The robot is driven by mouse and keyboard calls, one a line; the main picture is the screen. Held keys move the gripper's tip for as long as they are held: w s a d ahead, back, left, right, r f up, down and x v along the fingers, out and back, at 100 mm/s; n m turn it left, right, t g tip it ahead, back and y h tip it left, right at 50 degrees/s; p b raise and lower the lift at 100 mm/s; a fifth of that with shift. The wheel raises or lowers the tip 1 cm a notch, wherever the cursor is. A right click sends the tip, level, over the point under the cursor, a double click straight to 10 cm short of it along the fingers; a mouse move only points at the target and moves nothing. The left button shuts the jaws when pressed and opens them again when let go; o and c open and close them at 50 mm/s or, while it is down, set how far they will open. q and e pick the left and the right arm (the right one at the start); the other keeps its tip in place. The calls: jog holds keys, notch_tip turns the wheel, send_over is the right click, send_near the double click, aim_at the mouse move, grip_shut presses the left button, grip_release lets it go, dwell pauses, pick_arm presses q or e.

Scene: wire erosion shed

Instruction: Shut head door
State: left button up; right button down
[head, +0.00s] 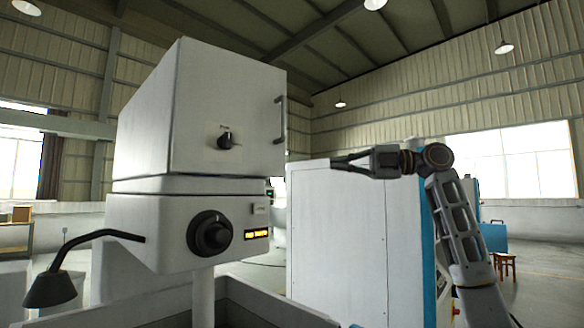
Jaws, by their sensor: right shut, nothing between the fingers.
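The machine's white boxy head (150,125) stands left of centre in the head view. Its front panel, the head door (235,90), has a dark vertical handle (281,120) near its right edge and a black knob (228,140) low down. I see no clear gap along the door's edges, but I cannot tell whether it is fully closed. My right gripper (338,161) is shut and empty, pointing left. In the picture it is to the right of and below the handle, apart from it. My left gripper is not in view.
Below the head are a large black dial (211,233), a lit orange display (257,233) and a black lamp (50,288) on a bent arm. A white cabinet (335,235) with blue sides stands behind my right arm. A wooden stool (506,262) is at far right.

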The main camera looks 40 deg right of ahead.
jog(key=shift+w, duration=0.15)
jog(key=p, duration=0.5)
send_near(272, 166)
jog(key=shift+s+a+x, duration=0.3)
jog(key=shift+a+x, duration=0.05)
jog(key=shift+x, duration=1.65)
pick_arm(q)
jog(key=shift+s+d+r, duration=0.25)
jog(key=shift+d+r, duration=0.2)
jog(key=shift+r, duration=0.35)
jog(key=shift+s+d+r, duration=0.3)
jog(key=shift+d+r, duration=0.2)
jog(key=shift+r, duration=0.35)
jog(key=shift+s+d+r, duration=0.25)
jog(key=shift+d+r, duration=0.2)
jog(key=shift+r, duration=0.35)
pick_arm(e)
jog(key=shift+w+f, duration=0.1)
jog(key=shift+w, duration=0.45)
jog(key=shift+w, duration=0.1)
